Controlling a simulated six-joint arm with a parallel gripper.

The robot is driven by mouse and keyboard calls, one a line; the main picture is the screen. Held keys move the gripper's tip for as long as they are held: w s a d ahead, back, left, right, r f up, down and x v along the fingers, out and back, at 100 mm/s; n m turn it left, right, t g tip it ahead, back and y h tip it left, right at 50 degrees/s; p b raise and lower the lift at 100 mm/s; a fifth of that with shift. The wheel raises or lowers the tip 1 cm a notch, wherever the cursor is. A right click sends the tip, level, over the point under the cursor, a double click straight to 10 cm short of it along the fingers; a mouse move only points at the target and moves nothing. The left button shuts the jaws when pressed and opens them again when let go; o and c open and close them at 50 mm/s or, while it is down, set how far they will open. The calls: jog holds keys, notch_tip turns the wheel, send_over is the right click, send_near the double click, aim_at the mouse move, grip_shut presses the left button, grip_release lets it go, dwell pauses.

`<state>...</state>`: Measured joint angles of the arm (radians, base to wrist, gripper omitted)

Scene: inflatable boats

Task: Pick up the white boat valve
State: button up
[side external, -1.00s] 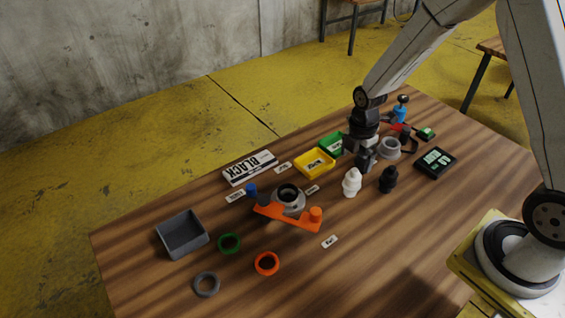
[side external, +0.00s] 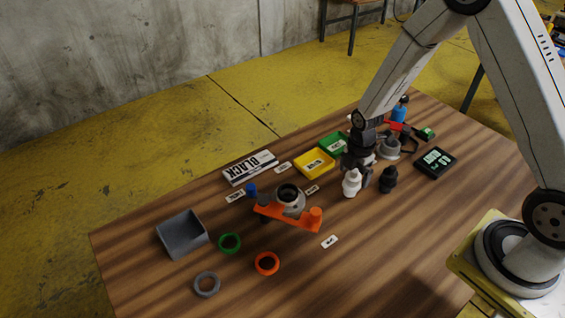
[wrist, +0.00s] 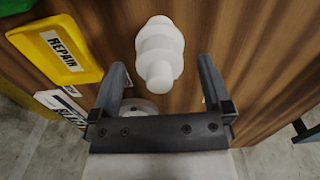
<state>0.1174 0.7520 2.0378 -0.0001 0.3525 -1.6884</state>
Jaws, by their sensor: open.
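The white boat valve (side external: 352,182) stands upright on the wooden table, with a stepped body and narrower top. In the wrist view the valve (wrist: 160,55) sits just ahead of and between the two fingers, not touching either one. My gripper (wrist: 162,80) is open and empty. In the side view my gripper (side external: 358,172) is low over the table, right behind the valve, and its fingers are partly hidden by it.
A black valve (side external: 388,180) stands close to the right. A yellow tray (side external: 314,163) and a green tray (side external: 333,143) lie behind left. The table in front of the white valve is clear.

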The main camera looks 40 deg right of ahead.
jog(key=shift+f, duration=1.05)
jog(key=shift+c, duration=0.2)
jog(key=c, duration=1.3)
jog(key=shift+r, duration=0.15)
jog(key=shift+r, duration=4.9)
